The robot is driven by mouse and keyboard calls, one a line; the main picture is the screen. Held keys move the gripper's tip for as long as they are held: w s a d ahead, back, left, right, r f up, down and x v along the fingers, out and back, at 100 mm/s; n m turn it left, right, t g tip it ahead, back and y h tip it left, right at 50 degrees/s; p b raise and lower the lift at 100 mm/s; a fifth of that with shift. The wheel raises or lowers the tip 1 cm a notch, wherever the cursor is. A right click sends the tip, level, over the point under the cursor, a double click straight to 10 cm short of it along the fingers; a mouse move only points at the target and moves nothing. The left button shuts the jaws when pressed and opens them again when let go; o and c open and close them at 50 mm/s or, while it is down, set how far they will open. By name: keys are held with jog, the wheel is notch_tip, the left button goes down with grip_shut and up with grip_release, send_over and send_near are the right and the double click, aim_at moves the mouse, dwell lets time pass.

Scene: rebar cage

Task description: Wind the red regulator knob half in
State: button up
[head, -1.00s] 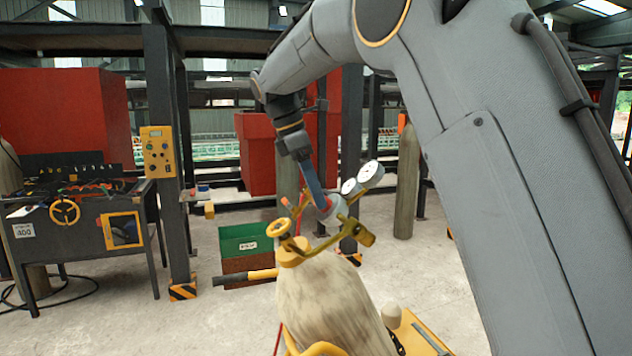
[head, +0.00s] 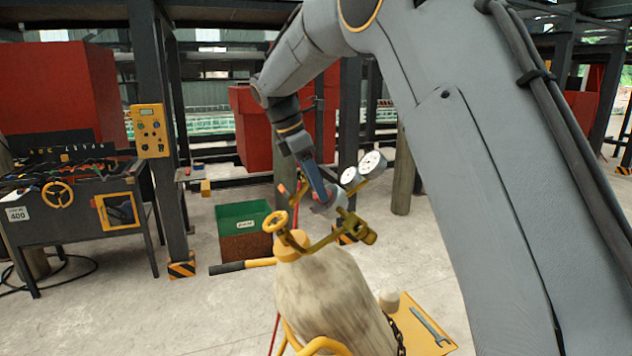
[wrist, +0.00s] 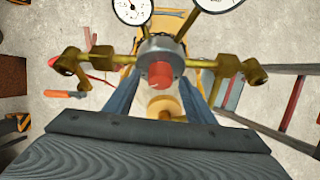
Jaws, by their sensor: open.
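The red regulator knob (wrist: 160,74) points toward the camera in the wrist view, at the front of the round metal regulator body (wrist: 158,48). My gripper (wrist: 160,80) is open, with one blue finger on each side of the knob. A gap shows between each finger and the knob. In the head view my gripper (head: 318,190) reaches down to the regulator (head: 330,202), and the knob cannot be made out there. Two white gauges (head: 361,170) sit above the regulator. The regulator stands at the top of a pale gas cylinder (head: 325,290).
A yellow handwheel (head: 275,222) stands left of the regulator, and brass fittings (wrist: 232,66) flank the knob. A red hose (wrist: 100,80) runs at the left. A green bin (head: 243,218) and a workbench (head: 75,225) stand behind. Open floor lies at front left.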

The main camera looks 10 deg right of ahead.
jog(key=shift+f, duration=0.2)
jog(key=shift+c, duration=0.5)
jog(key=c, duration=0.9)
jog(key=shift+c, duration=0.2)
